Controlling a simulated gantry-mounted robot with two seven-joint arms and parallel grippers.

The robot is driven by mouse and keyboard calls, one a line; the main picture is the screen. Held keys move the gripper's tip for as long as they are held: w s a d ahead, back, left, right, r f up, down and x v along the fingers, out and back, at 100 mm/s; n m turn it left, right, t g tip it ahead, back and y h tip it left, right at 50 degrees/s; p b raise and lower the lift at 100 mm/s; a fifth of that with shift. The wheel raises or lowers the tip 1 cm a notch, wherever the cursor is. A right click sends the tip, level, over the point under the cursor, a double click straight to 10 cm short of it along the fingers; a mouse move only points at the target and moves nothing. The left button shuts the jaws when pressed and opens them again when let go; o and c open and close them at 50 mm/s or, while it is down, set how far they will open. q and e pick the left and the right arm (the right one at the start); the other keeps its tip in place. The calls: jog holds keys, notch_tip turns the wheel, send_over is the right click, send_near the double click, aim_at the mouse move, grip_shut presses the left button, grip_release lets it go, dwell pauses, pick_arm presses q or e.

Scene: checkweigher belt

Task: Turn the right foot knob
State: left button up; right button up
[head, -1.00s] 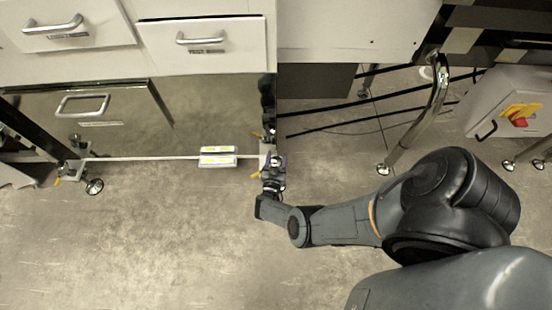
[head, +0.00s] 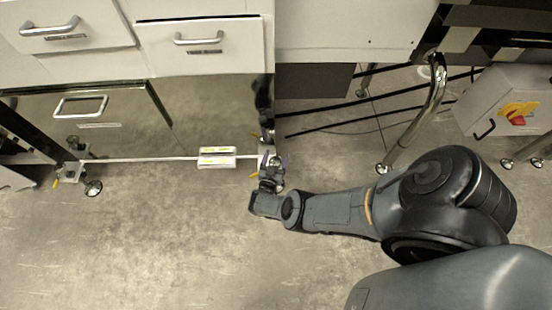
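My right gripper (head: 270,163) is at the right end of the white bar, low by the floor, at the cabinet's right foot. Small purple and yellow parts show around its fingertips. The right foot knob is mostly hidden by the gripper, and I cannot tell whether the fingers touch it or are closed. At the left end of the bar, the left foot (head: 72,170) shows with a yellow lever and a caster (head: 93,188). My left gripper is not in view.
A white bar (head: 140,159) with a small labelled box (head: 216,157) runs between the feet. Drawers (head: 200,46) stand above. A chrome leg (head: 425,105) and a white box with a red knob (head: 508,100) are at the right. The front floor is clear at the left.

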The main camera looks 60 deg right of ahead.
jog(key=shift+a, duration=0.1)
jog(key=shift+a, duration=0.25)
jog(key=p+v, duration=0.1)
jog(key=v, duration=0.9)
dwell(0.3)
